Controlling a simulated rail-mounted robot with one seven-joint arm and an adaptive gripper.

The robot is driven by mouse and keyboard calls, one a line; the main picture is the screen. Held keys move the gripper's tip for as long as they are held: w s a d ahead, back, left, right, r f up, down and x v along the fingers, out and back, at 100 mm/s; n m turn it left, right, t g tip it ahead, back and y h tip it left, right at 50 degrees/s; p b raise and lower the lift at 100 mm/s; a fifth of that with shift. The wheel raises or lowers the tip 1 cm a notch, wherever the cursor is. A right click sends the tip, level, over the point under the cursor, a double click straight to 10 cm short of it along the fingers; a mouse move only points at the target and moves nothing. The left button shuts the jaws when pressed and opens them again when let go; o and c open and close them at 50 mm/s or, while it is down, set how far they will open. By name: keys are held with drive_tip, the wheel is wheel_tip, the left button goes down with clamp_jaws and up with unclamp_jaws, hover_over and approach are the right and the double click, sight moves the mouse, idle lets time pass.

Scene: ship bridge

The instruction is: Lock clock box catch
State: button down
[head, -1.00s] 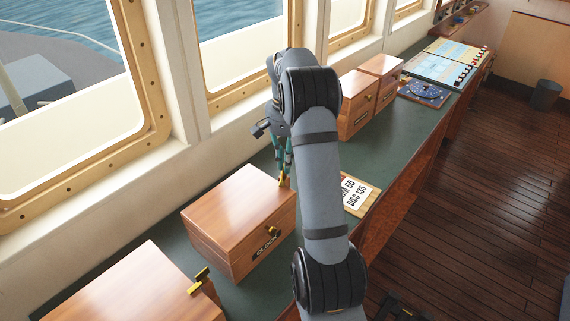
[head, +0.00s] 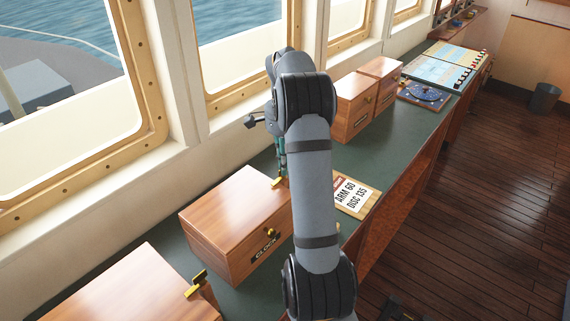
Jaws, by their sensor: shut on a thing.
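The clock box (head: 228,212) is a closed varnished wooden box on the green counter, with a CLOCK label (head: 266,247) and a brass knob (head: 271,233) on its front. A small brass catch (head: 277,184) shows at its far right top edge. My gripper (head: 281,176) points down there, with its teal fingers shut on the catch. The fingertips are small in view, and my arm hides the box's right corner and part of the fingers.
A nearer wooden box with a brass fitting (head: 197,283) stands at lower left. A placard (head: 352,196) reading ARM 60, DISC 135 lies right of my arm. Windows line the left.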

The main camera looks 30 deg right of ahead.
idle(0.3)
drive_tip(key=c, duration=1.9)
unclamp_jaws()
drive_tip(key=shift+o, duration=0.4)
drive_tip(key=shift+r, duration=0.1)
wheel_tip(320, 180, up, 12)
drive_tip(key=shift+f, duration=0.2)
wheel_tip(320, 180, down, 12)
drive_tip(key=shift+r, duration=0.1)
